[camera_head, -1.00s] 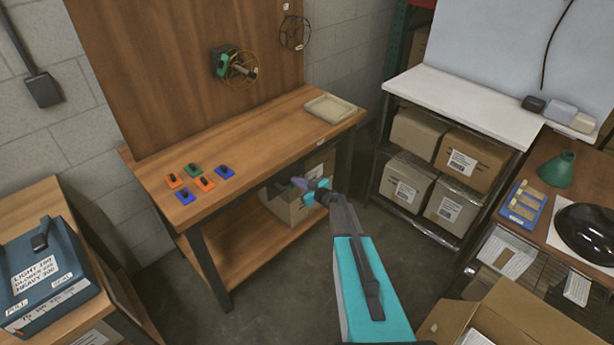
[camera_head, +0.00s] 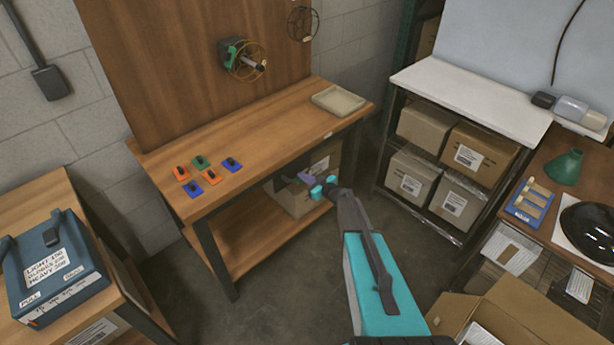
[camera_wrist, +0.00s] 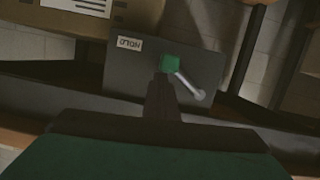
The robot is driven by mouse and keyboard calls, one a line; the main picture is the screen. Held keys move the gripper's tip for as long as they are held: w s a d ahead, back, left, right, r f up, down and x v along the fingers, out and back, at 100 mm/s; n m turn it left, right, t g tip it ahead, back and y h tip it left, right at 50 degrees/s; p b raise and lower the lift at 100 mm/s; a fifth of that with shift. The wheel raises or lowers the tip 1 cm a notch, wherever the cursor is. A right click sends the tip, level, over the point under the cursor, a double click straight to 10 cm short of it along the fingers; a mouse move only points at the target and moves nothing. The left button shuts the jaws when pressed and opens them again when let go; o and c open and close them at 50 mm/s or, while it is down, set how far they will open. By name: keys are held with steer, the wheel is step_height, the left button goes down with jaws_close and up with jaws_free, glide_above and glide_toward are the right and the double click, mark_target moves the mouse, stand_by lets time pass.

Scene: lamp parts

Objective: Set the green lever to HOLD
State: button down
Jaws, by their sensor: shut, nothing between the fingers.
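In the wrist view a dark plate carries a green hub (camera_wrist: 170,62) with a pale rod-like lever arm (camera_wrist: 190,86) ending in a rounded tip toward the lower right. A white label (camera_wrist: 130,44) reading HOLD, upside down in this view, is at the upper left of the hub. My gripper (camera_wrist: 163,82) is shut and empty; its dark fingertips overlap the plate just below the hub in the picture. Whether they touch cannot be told. In the head view my gripper (camera_head: 306,179) is in front of the wooden bench's lower part; the lever is not clearly seen there.
A box (camera_head: 290,199) is under the bench. Shelved cartons (camera_head: 410,175) stand to the right, an open carton (camera_head: 510,318) at the lower right.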

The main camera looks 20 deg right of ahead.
steer(key=shift+a+f, duration=0.1)
steer(key=shift+a, duration=0.05)
steer(key=s+d+r, duration=0.4)
steer(key=s+r, duration=0.2)
steer(key=s, duration=0.3)
steer(key=shift+r+b, duration=0.3)
steer(key=shift+b, duration=0.1)
stand_by(0.7)
stand_by(0.5)
